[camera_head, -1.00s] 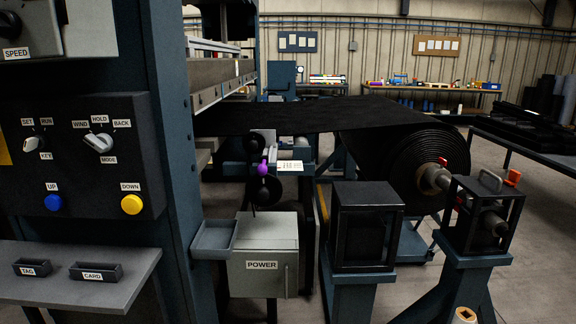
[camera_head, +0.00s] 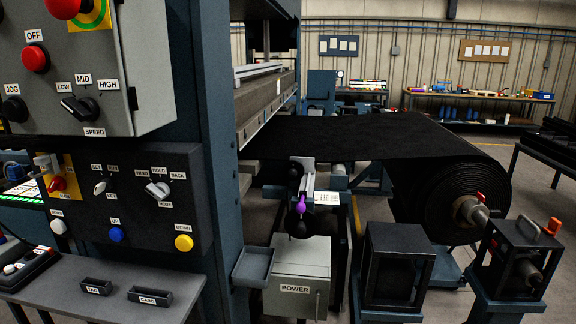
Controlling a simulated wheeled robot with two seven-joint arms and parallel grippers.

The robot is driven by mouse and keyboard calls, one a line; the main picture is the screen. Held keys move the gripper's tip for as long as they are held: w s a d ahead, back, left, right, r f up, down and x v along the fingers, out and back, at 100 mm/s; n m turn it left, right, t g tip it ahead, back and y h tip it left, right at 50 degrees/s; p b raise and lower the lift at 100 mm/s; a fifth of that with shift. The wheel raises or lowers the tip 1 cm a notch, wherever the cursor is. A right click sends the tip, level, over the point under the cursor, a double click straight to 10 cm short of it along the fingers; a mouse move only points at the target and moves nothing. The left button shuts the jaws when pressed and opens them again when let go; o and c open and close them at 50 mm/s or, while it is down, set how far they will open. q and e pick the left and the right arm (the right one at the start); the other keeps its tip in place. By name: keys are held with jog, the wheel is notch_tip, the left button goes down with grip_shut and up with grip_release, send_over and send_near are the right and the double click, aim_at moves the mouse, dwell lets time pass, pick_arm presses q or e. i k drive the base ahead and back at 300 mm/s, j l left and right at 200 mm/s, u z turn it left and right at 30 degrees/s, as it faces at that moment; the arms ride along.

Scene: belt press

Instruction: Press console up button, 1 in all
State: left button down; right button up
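The console's black panel (camera_head: 140,221) is at the left of the head view. Its blue round button (camera_head: 116,234) sits under a label that reads UP. A yellow button (camera_head: 184,243) under the DOWN label is to its right, and a white button (camera_head: 59,227) is to its left. Nothing touches the blue button. Neither of my grippers is in view.
Above are a grey box (camera_head: 155,60) with a red OFF button (camera_head: 36,58) and a speed knob (camera_head: 80,109). A grey shelf (camera_head: 110,305) with TAG and CARD holders juts out below. A POWER box (camera_head: 300,270) and black belt roll (camera_head: 430,200) stand right.

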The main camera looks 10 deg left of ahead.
aim_at(116, 235)
jog(key=u, duration=1.3)
